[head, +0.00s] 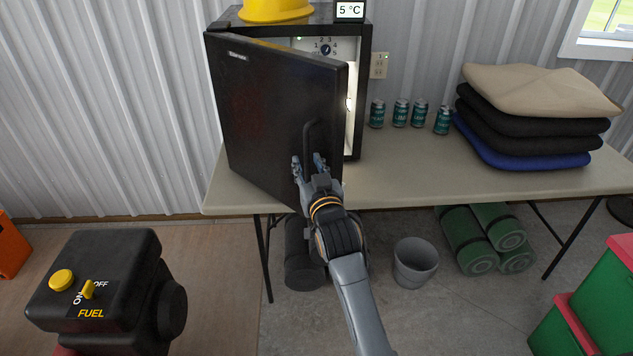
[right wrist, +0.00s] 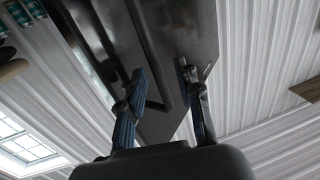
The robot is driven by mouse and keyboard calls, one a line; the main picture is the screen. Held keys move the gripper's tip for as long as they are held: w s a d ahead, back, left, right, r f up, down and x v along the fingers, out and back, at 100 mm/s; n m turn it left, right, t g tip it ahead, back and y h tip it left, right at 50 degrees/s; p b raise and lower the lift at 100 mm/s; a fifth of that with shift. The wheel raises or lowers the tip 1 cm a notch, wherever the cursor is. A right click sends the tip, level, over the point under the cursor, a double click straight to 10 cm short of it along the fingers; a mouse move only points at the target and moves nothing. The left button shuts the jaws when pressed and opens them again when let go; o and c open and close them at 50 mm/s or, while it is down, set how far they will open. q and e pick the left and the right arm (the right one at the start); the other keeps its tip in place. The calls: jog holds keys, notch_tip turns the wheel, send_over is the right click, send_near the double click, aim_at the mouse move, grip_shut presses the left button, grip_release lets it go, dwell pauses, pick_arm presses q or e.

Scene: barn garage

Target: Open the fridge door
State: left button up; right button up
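The small black fridge (head: 366,50) stands on the table against the wall. Its door (head: 265,110) is swung partly open toward me, hinged at the left, and the lit interior shows past its right edge. A dark bar handle (head: 308,138) is on the door's front near that edge. My right gripper (head: 309,161) is at the handle's lower end. In the right wrist view the fingers (right wrist: 162,80) are spread apart, with the handle (right wrist: 168,88) between them; whether a finger touches it I cannot tell. My left gripper is not in view.
The table (head: 420,175) holds several teal cans (head: 400,112) and a stack of folded cushions (head: 535,115) right of the fridge. A yellow hard hat (head: 276,8) sits on the fridge. A grey bucket (head: 415,262) and green rolls (head: 485,240) are beneath. A black fuel-labelled machine (head: 105,275) stands front left.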

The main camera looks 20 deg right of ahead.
jog(key=s, duration=0.9)
jog(key=shift+a, duration=0.3)
jog(key=shift+c, duration=0.4)
